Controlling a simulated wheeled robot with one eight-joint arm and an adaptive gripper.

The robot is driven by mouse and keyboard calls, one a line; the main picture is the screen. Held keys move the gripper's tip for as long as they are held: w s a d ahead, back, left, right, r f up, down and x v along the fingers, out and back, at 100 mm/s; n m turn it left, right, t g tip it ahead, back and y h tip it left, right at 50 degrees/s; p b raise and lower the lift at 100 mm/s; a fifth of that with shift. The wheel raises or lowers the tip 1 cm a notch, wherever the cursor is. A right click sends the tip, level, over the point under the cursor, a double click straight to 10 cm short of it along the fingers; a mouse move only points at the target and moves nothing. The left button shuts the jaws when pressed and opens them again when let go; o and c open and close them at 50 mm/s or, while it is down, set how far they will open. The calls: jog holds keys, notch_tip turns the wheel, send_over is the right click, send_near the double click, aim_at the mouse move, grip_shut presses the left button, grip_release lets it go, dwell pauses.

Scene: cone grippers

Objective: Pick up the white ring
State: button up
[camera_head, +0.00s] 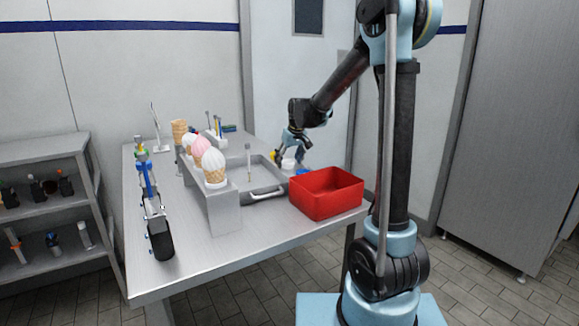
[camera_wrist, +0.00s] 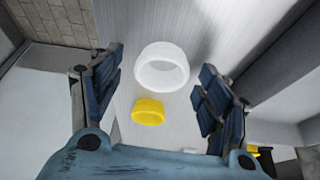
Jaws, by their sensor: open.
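The white ring (camera_wrist: 162,50) stands on the grey metal table in the wrist view, between my finger pads in the picture and a little beyond them. It also shows as a small white shape under my gripper in the head view (camera_head: 288,164). A smaller yellow ring (camera_wrist: 149,103) lies just below the white one in the wrist view, close beside it. My gripper (camera_wrist: 160,75) is open, with one blue padded finger on each side, and holds nothing. In the head view my gripper (camera_head: 292,150) reaches down over the table's far side, partly hiding the rings.
A red bin (camera_head: 327,205) stands in front of the rings. A grey tray (camera_head: 262,193) and a metal stand (camera_head: 222,208) with several ice cream cones are to the left. A blue item (camera_head: 304,170) lies near the white ring. A wall panel stands behind the table.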

jog(key=shift+c, duration=0.6)
jog(key=c, duration=0.8)
jog(key=shift+o, duration=0.2)
